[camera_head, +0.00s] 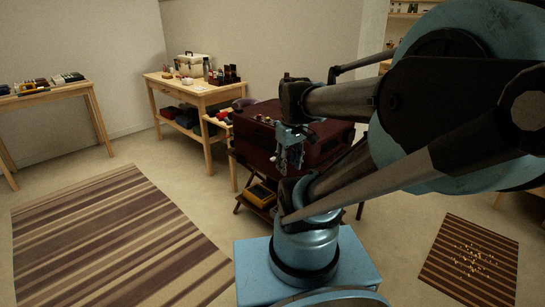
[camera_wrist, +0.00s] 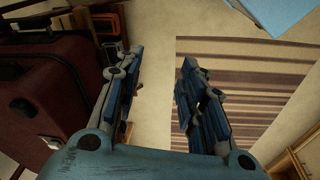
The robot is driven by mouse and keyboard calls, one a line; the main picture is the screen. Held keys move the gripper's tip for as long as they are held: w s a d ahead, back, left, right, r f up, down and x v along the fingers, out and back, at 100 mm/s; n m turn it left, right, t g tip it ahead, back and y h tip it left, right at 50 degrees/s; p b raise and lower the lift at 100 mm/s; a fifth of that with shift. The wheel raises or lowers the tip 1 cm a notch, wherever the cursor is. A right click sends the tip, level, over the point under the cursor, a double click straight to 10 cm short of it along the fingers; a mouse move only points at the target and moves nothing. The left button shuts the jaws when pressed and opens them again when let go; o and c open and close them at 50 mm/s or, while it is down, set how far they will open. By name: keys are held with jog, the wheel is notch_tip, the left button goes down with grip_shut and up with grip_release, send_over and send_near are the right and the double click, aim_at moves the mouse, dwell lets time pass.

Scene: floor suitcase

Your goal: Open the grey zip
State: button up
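A dark red suitcase (camera_head: 330,143) lies on a low wooden rack in the middle of the head view. It also fills the left side of the wrist view (camera_wrist: 50,85). My gripper (camera_head: 291,160) hangs in front of the suitcase's near side in the head view. In the wrist view my gripper (camera_wrist: 162,58) is open, with only floor and rug seen between its fingers. The suitcase is to the left of the fingers there, apart from the fingertips. A small light grey piece (camera_wrist: 50,141) shows on the suitcase; I cannot tell whether it is the zip.
A yellow and dark item (camera_head: 261,194) sits on the rack's lower shelf. A wooden table (camera_head: 197,93) with a toolbox and bottles stands behind to the left. A striped rug (camera_head: 110,240) covers the left floor, and a smaller mat (camera_head: 470,262) with scattered bits lies at right.

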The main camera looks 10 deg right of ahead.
jog(key=w+r+n, duration=0.4)
jog(key=w+n, duration=0.1)
jog(key=w, duration=0.1)
jog(key=n+g, duration=0.2)
jog(key=n, duration=1.4)
send_over(273, 158)
jog(key=f, duration=1.8)
jog(key=shift+w+d, duration=0.1)
jog(key=shift+w, duration=0.15)
jog(key=shift+c, duration=0.6)
grip_shut()
